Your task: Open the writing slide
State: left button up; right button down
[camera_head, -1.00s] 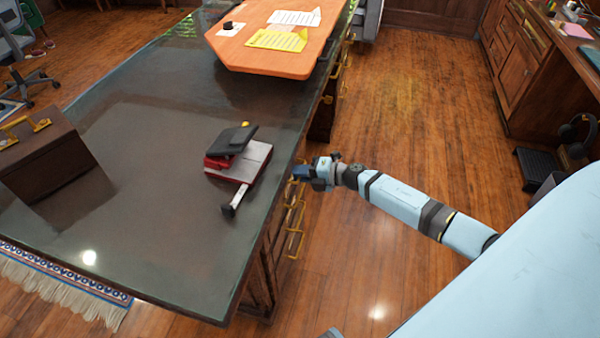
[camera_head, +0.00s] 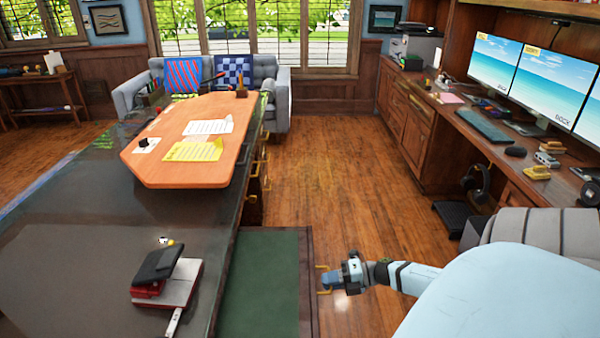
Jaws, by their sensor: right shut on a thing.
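The writing slide (camera_head: 262,285), a green panel with a dark wooden border, stands well out from the right side of the dark-topped desk (camera_head: 60,270). It reaches across the aisle above the floor, and its lower part is cut off by the picture's bottom edge. A brass handle (camera_head: 323,292) sits at its outer right edge. My right gripper (camera_head: 331,281) is shut on this handle; its fingers are small and partly hidden. My left gripper is not in view.
An orange wooden board (camera_head: 165,172) with papers lies on the desk. A black and red device (camera_head: 160,268) sits near the desk edge. A computer desk (camera_head: 420,105) stands on the right. The wooden floor (camera_head: 325,165) beyond the slide is clear.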

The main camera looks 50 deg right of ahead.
jog(key=shift+f+v, duration=0.25)
jog(key=shift+v, duration=0.95)
jog(key=shift+f+v, duration=0.25)
jog(key=shift+v, duration=0.9)
jog(key=shift+d, duration=0.15)
jog(key=c, duration=1.5)
grip_release()
jog(key=shift+c, duration=0.2)
jog(key=p+v, duration=0.1)
jog(key=v, duration=1.3)
